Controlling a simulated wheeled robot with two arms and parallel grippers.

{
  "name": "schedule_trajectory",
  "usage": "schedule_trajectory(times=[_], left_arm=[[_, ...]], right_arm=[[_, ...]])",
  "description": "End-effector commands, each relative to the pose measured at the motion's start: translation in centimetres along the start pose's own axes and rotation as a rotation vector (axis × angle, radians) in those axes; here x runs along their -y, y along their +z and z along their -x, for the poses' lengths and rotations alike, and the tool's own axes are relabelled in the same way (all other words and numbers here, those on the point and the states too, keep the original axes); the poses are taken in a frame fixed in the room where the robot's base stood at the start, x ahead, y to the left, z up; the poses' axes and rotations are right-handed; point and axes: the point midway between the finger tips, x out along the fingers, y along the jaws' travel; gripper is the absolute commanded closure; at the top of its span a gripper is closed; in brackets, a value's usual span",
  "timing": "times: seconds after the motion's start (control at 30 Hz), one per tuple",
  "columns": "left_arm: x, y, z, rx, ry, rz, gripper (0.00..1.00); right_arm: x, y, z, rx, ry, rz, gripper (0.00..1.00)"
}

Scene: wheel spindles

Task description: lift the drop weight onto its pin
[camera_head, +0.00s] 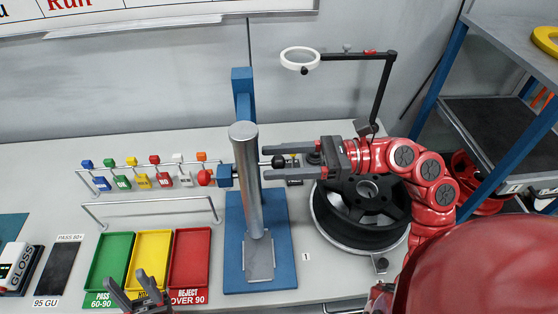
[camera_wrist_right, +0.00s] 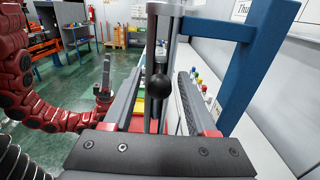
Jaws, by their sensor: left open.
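The impact tester's silver tube (camera_head: 246,195) stands on a blue base, with a blue post (camera_head: 243,90) behind it. A black ball knob (camera_head: 278,162) sticks out on the right side of the tube. The drop weight's body cannot be made out. A red knob (camera_head: 205,178) on a blue block sits at the tube's left side. My right gripper (camera_head: 264,162) is open, its fingers reaching left on either side of the black knob. In the right wrist view the knob (camera_wrist_right: 158,87) sits between the fingers with gaps on both sides. My left gripper (camera_head: 132,284) is open and empty near the front edge.
Green (camera_head: 111,260), yellow (camera_head: 152,258) and red (camera_head: 190,257) trays lie left of the tester. A rail of coloured tags (camera_head: 150,180) stands behind them. A black wheel (camera_head: 362,210) and a magnifier lamp (camera_head: 300,59) are at the right, close to my right arm.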

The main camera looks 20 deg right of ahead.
Motion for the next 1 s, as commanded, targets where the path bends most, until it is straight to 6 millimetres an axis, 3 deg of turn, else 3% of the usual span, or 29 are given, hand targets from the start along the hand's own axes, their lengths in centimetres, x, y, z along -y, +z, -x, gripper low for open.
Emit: schedule_trajectory(times=[0.37,0.47,0.8,1.0], left_arm=[[0.0,0.1,0.4,0.0,0.0,0.0,0.5],[-0.1,0.2,1.2,0.0,0.0,0.0,0.5],[-0.2,0.8,4.8,0.0,0.0,0.0,0.5],[-0.3,0.9,5.6,0.0,0.0,0.0,0.5]], right_arm=[[0.0,-0.3,0.4,-0.003,0.0,0.0,0.37],[0.1,-0.5,1.7,-0.003,-0.003,0.0,0.37],[0.1,-0.5,9.1,-0.001,-0.003,0.001,0.37],[0.0,-0.2,11.5,-0.003,0.0,0.001,0.37]])
